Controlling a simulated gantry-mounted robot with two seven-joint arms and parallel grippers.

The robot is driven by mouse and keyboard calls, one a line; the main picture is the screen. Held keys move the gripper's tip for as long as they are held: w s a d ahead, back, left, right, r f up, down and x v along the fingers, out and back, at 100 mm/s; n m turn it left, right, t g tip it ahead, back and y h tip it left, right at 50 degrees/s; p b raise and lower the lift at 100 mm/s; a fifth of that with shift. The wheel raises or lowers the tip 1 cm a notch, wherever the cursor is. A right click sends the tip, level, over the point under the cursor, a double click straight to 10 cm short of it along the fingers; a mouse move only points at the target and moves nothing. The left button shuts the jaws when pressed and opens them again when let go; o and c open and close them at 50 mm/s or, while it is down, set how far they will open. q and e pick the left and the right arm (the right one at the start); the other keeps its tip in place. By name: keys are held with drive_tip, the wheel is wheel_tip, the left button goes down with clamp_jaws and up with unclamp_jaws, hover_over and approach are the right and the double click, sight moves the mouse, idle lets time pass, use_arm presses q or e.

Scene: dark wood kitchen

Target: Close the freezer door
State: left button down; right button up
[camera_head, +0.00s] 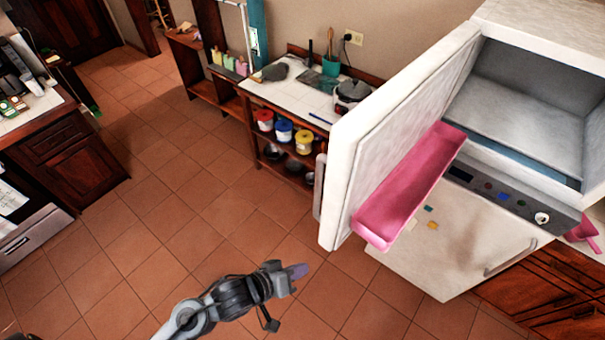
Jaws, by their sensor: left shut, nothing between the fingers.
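The white freezer door (375,125) stands wide open at the upper right, swung out to the left of the freezer compartment (535,95). A pink shelf (405,195) runs along the lower part of the door's inner face. A grey handle (319,187) shows at the door's left edge. The compartment looks empty. My left gripper (298,272) is shut and empty, below and left of the door's lower corner, apart from it in the picture. My right gripper is not in view.
Below the freezer is a control strip (500,195) and a closed white lower door (440,250). A wooden shelf unit (290,120) with pots and jars stands behind the door. Dark cabinets (75,160) stand at the left. The tiled floor (170,225) between is clear.

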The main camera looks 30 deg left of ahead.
use_arm(q)
drive_tip(key=w+a+r+n+g+h+b, duration=0.1)
drive_tip(key=w+a+r+g+h+b, duration=0.15)
drive_tip(key=w+a+h+b, duration=0.75)
drive_tip(key=w+a+r+m+g+h+b, duration=0.1)
drive_tip(key=a+r+b, duration=0.1)
drive_tip(key=a+r, duration=0.45)
drive_tip(key=w+a+r+h+b, duration=0.15)
drive_tip(key=a+r, duration=0.25)
drive_tip(key=r, duration=0.5)
drive_tip(key=s+d+p+x, duration=0.1)
drive_tip(key=s+p+x, duration=0.1)
drive_tip(key=x, duration=1)
drive_tip(key=shift+d+r+m+p, duration=0.2)
drive_tip(key=shift+r+m+p, duration=0.1)
drive_tip(key=shift+p, duration=0.4)
drive_tip(key=shift+s+d, duration=0.1)
